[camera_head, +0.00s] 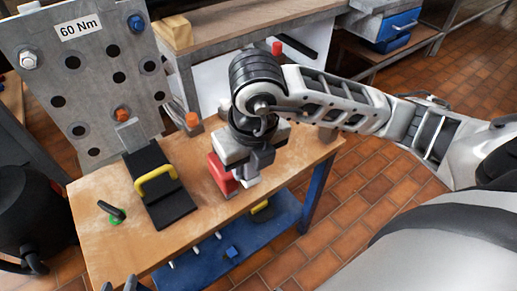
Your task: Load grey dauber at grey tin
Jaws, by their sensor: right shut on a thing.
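My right gripper (252,167) is over the right part of the wooden table, pointing down beside a red block-like thing (221,176). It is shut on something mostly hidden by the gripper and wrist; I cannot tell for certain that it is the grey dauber. A small grey object (327,134) stands at the table's right end, partly behind my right arm; it may be the grey tin. My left gripper (119,286) shows only as dark fingertips at the bottom edge, apart from each other, with nothing seen between them.
The wooden table (97,240) also holds a black board with a yellow handle (156,181), a black-and-green tool (113,212) and an orange-topped grey piece (193,124). A drilled flange plate (92,85) stands behind. A blue shelf (200,262) lies below.

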